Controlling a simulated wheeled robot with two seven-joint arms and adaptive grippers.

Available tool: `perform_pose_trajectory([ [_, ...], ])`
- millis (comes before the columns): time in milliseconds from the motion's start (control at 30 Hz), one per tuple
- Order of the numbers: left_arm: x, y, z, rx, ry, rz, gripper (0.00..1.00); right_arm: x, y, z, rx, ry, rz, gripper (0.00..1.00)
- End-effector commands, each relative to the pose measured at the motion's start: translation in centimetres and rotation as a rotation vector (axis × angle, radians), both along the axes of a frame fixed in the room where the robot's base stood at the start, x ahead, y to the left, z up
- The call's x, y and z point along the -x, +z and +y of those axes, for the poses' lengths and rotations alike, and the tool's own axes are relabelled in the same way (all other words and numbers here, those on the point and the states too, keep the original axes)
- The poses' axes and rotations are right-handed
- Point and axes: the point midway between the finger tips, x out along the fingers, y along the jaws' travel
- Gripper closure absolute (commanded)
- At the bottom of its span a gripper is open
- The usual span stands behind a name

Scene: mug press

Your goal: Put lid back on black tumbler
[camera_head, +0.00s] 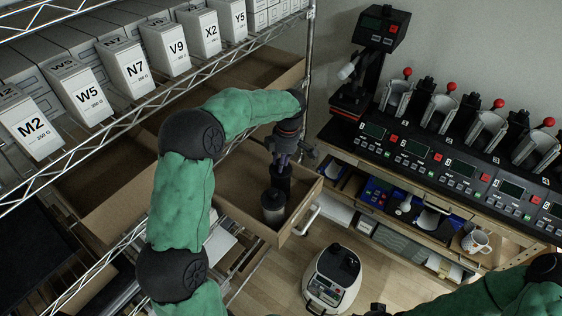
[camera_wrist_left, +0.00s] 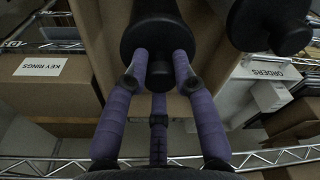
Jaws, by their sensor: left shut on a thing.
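My left gripper (camera_head: 284,157) is inside the open cardboard box on the shelf. In the left wrist view its purple fingers (camera_wrist_left: 164,62) are shut on the knob of the black lid (camera_wrist_left: 160,35). The lid also shows below the gripper in the head view (camera_head: 281,184). A dark tumbler (camera_head: 273,206) stands upright in the box, just in front of the lid. In the left wrist view a second black round piece with a knob (camera_wrist_left: 268,24) shows at the upper right. I cannot tell whether the lid touches anything below it. My right gripper is not clearly visible.
The cardboard box (camera_head: 303,208) has walls close around the gripper. The wire shelf (camera_head: 140,112) with white labelled boxes is at left. The mug press bench (camera_head: 440,165) is at right, with a mug (camera_head: 475,241) below.

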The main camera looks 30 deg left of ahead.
Motion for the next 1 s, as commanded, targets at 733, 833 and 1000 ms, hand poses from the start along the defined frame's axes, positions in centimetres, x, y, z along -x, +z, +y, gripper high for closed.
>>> perform_pose_trajectory([
  [733, -0.01, -0.03, 0.01, 0.0, 0.0, 0.0, 0.95, 0.0, -0.35, 0.0, 0.0, 0.0, 0.0, 0.53],
  [833, -0.01, -0.02, 0.01, 0.0, 0.0, 0.0, 0.95, -0.01, -0.35, 0.0, 0.0, 0.0, 0.0, 0.53],
  [1000, 0.0, -0.03, 0.0, 0.0, 0.0, 0.0, 0.59, -0.01, -0.35, 0.0, 0.0, 0.0, 0.0, 0.53],
])
